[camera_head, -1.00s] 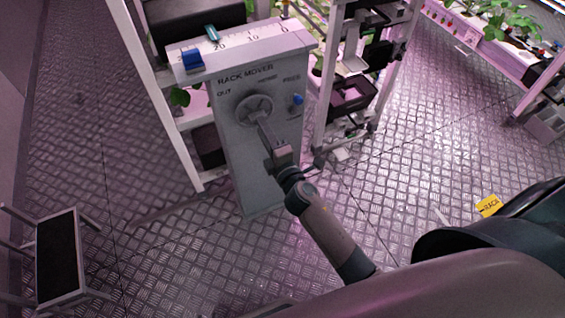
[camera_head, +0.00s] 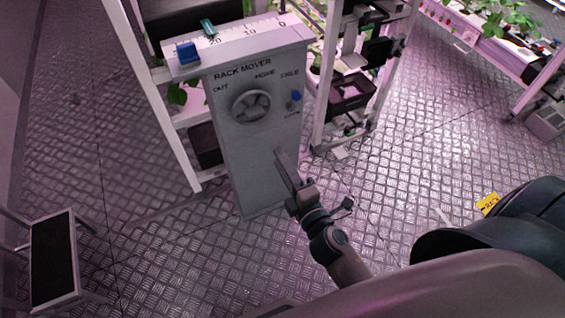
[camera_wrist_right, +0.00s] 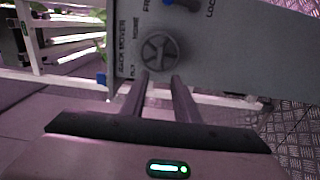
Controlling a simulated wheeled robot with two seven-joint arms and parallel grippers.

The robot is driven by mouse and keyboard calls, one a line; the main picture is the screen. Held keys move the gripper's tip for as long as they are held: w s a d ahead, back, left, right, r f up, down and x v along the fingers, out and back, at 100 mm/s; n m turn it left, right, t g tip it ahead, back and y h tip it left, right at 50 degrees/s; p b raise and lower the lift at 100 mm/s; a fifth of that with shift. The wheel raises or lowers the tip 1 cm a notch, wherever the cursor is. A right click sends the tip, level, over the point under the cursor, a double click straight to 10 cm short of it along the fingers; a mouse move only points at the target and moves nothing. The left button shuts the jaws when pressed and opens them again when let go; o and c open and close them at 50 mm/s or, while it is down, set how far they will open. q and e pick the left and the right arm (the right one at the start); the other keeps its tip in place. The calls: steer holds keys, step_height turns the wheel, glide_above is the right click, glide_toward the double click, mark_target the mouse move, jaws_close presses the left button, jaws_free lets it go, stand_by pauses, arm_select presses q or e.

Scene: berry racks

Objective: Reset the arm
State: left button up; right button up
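My right gripper (camera_head: 287,170) is in front of the grey rack mover panel (camera_head: 243,150), lower than its round hand wheel (camera_head: 251,106) and clear of it. In the right wrist view the two fingers of the gripper (camera_wrist_right: 160,82) stand apart with nothing between them, pointing toward the wheel (camera_wrist_right: 158,53). Only floor and the panel show around the gripper. My left gripper is not in view.
A blue lock knob (camera_head: 296,95) sits on the panel right of the wheel. A ruler with a blue block (camera_head: 187,52) and a teal pointer (camera_head: 208,27) tops it. White racks with plants stand behind. A black step stool (camera_head: 53,260) is at lower left. The floor ahead is mostly clear.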

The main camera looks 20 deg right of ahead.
stand_by(0.5)
steer(key=s+f+m+g, duration=0.3)
steer(key=f+m, duration=0.1)
steer(key=f, duration=0.9)
steer(key=s+f+m+g, duration=0.2)
steer(key=f+m+g, duration=0.15)
steer(key=f, duration=0.95)
steer(key=s+f+m+g, duration=0.6)
steer(key=s+f+m, duration=0.2)
steer(key=s+f, duration=0.8)
step_height(320, 180, down, 4)
steer(key=shift+s+r+m+y, duration=0.15)
steer(key=shift+r+m+y, duration=0.1)
steer(key=shift+m+y, duration=0.1)
steer(key=shift+a, duration=0.1)
steer(key=shift+c, duration=0.3)
